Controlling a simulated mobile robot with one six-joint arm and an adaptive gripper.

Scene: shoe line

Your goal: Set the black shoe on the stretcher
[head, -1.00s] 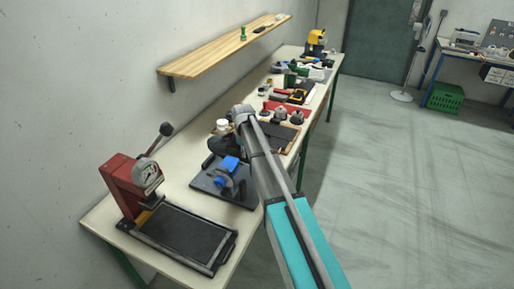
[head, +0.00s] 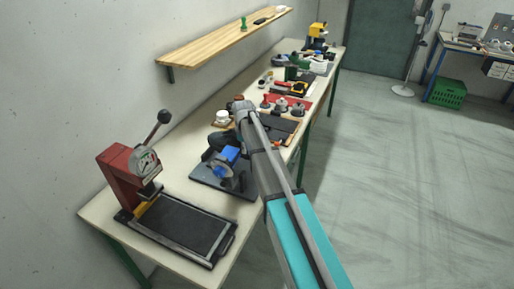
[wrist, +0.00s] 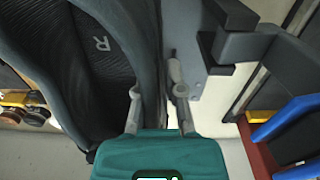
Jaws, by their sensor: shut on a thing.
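The black shoe (head: 218,142) is dark, and part of it shows just left of my arm in the head view. In the wrist view the shoe (wrist: 98,60) fills the left side, with an "R" on its inside. My gripper (wrist: 157,92) has its two fingers on either side of the shoe's collar edge and is shut on it. The stretcher (head: 228,154), with blue and grey parts on a dark base plate, stands on the bench in front of the shoe. My arm hides some of both, and I cannot tell whether they touch.
A red press (head: 124,178) with a gauge, lever and black tray stands at the near end of the bench (head: 102,212). A white cup (head: 223,117) and several tools lie farther back. A wooden shelf (head: 210,45) hangs on the wall.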

